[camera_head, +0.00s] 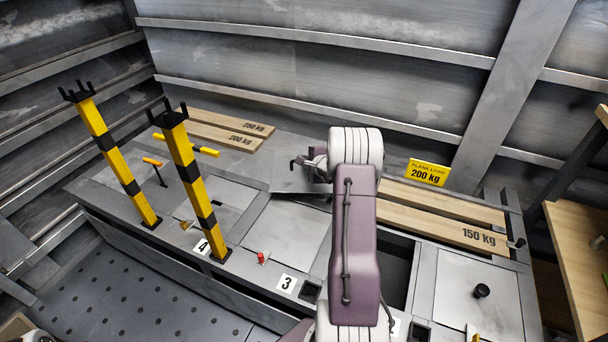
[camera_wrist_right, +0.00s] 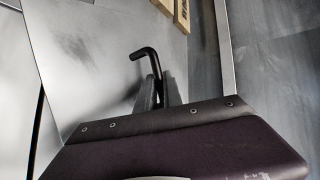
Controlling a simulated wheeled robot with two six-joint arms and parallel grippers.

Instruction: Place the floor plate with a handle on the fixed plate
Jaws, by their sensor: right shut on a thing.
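A grey floor plate (camera_head: 290,181) sits at mid-deck in the head view, partly hidden by my right arm. Its black bent handle (camera_wrist_right: 146,54) rises between the fingers of my right gripper (camera_wrist_right: 157,88) in the wrist view. My right gripper (camera_head: 306,164) is shut on this handle, its jaws mostly hidden in the head view. The plate's sheet (camera_wrist_right: 85,50) fills the left of the wrist view. Whether it touches the deck, I cannot tell. A flat grey plate (camera_head: 290,236) lies in the deck below it, behind the number 3 label. My left gripper is out of view.
Yellow-black posts (camera_head: 119,160) (camera_head: 190,170) stand at left. A dark opening (camera_head: 396,272) lies right of my arm. Wooden planks (camera_head: 440,215) lie at right, others (camera_head: 222,130) at the back left. A plate with a black knob (camera_head: 482,291) is at far right.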

